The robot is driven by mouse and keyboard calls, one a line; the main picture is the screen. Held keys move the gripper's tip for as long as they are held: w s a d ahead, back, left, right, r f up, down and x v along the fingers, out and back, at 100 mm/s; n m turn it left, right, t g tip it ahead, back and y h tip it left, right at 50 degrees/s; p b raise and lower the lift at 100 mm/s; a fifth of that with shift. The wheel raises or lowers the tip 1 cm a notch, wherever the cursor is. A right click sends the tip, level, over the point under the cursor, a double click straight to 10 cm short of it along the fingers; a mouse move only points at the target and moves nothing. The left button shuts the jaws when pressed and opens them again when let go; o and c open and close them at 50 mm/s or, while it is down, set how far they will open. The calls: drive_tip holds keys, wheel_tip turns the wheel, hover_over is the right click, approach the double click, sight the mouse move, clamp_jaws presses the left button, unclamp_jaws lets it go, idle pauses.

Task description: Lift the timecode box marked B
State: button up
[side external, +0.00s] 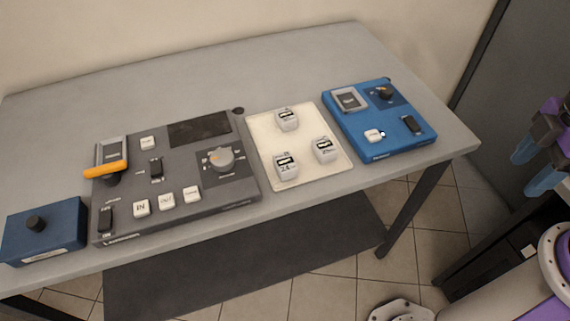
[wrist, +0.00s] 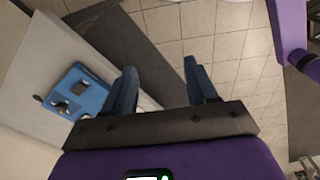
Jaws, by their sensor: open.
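Three small pale grey timecode boxes with dark display windows sit apart on a cream tray (side external: 262,141). One is at the back (side external: 288,120), one at the front left (side external: 286,166) and one at the right (side external: 324,150). Their markings are too small to read, so I cannot tell which is B. My gripper (side external: 524,172) has blue fingers and is beyond the table's right end, well apart from the boxes. In the wrist view my gripper (wrist: 163,85) is open and empty above the floor; the boxes do not show there.
A dark grey console (side external: 180,210) with knobs and keys stands left of the tray. A blue device (side external: 395,139) stands right of it and shows in the wrist view (wrist: 78,92). A small blue box (side external: 60,237) is at the far left. The grey table (side external: 200,85) is clear behind.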

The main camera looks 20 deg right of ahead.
drive_tip(key=w+a+r+m, duration=0.3)
drive_tip(key=w+a+m, duration=0.3)
drive_tip(key=w+a, duration=1)
drive_tip(key=m, duration=0.7)
hover_over(285, 161)
wheel_tip(285, 161, down, 4)
drive_tip(key=f, duration=1.1)
drive_tip(key=shift+s+d+f, duration=0.15)
drive_tip(key=shift+s+d, duration=0.05)
drive_tip(key=shift+s, duration=0.1)
drive_tip(key=shift+w+a+f, duration=0.1)
drive_tip(key=shift+w+f, duration=0.05)
drive_tip(key=shift+f, duration=1.2)
drive_tip(key=shift+w+a+f, duration=0.1)
drive_tip(key=shift+f, duration=1.2)
drive_tip(key=shift+c, duration=0.3)
drive_tip(key=c, duration=0.7)
